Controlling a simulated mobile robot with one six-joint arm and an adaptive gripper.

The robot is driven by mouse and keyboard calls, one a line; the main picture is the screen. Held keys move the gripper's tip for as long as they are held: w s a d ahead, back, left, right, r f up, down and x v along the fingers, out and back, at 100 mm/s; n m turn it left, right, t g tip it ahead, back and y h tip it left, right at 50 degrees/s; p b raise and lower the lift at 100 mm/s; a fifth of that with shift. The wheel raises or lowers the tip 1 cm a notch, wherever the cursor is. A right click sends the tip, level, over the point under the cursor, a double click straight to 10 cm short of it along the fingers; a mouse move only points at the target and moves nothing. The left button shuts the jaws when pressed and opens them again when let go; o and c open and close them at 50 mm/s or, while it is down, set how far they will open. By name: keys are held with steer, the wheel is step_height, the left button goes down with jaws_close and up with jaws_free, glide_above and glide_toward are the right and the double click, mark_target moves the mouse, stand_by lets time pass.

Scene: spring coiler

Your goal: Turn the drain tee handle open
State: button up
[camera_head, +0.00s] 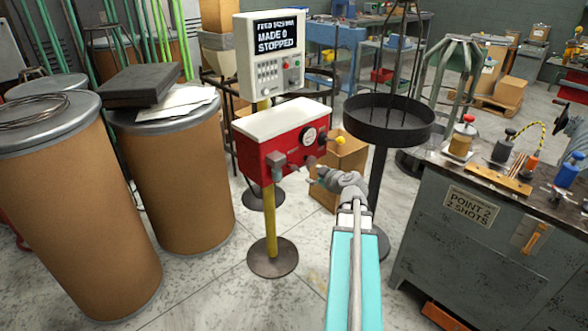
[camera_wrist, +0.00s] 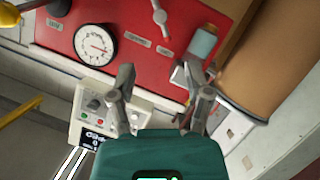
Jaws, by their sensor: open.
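A red box (camera_head: 290,140) with a white top stands on a yellow post, with a round dial on its front. In the wrist view, a small grey bar handle (camera_wrist: 160,17) with a round hub is on the red face (camera_wrist: 140,55). It looks like the tee handle, but I cannot read the labels below it. A grey-teal cylinder (camera_wrist: 203,43) sticks out beside it. My gripper (camera_head: 318,178) is open and empty in front of the red box, below the dial; its two fingers (camera_wrist: 160,85) are spread, apart from the bar handle.
The dial (camera_wrist: 95,45) and a yellow knob (camera_head: 340,140) are at the box's other side. A white display panel (camera_head: 271,55) stands behind. Brown drums (camera_head: 185,180) stand at left, a black round tray (camera_head: 388,118) and a workbench (camera_head: 480,230) at right. Floor in front is clear.

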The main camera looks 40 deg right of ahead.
mark_target(296, 168)
steer(key=shift+w, duration=0.15)
steer(key=b+x, duration=0.4)
steer(key=x, duration=0.9)
steer(key=shift+w+d+f+b, duration=0.1)
steer(key=shift+w+f+b, duration=0.1)
steer(key=shift+b, duration=0.2)
jaws_close()
